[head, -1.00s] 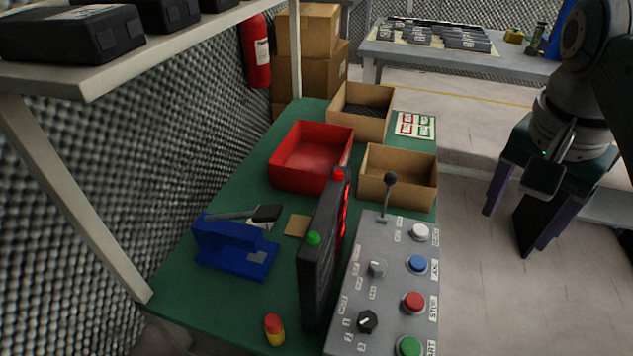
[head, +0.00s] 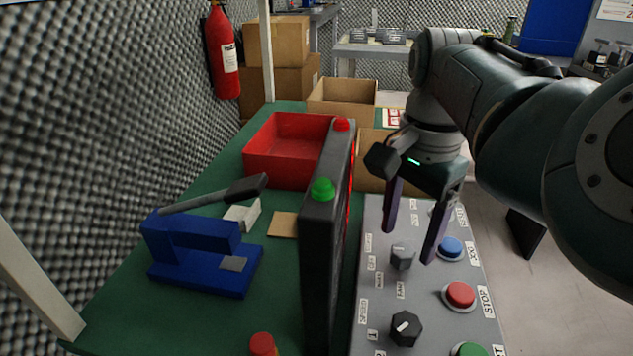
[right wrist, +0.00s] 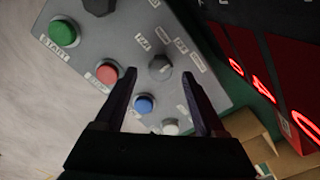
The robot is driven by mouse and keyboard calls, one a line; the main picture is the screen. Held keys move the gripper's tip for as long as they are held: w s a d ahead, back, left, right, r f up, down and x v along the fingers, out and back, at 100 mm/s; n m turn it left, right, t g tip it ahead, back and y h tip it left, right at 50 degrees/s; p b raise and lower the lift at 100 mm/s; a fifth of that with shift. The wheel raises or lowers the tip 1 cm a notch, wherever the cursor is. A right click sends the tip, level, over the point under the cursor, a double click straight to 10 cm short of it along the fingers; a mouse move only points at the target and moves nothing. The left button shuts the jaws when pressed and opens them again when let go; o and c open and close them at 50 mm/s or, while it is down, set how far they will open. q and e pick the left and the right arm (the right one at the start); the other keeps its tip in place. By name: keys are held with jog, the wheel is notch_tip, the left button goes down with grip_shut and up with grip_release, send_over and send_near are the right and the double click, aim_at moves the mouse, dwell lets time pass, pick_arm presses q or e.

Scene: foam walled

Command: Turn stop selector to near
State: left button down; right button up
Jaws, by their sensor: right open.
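My right gripper (head: 409,246) is open and points down over the grey control panel (head: 378,335). Its two purple fingers are apart, near the small grey selector knob (head: 402,257). In the right wrist view the grey knob (right wrist: 160,67) lies between and just beyond the fingertips (right wrist: 158,75). Small labels stand around this knob, too small to read surely. Whether the fingers touch it I cannot tell. A black knob with a white pointer line (head: 404,328) sits nearer on the panel. My left gripper is not in view.
Blue (head: 450,248), red (head: 459,295) and green (head: 469,350) buttons line the panel's right side. A tall black display box (head: 322,260) stands close left of it. Beyond are a red bin (head: 268,168) and cardboard boxes. A blue device (head: 195,250) sits left.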

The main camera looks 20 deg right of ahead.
aim_at(402, 258)
jog(key=shift+f+b, duration=0.4)
jog(key=shift+f, duration=1.05)
grip_shut()
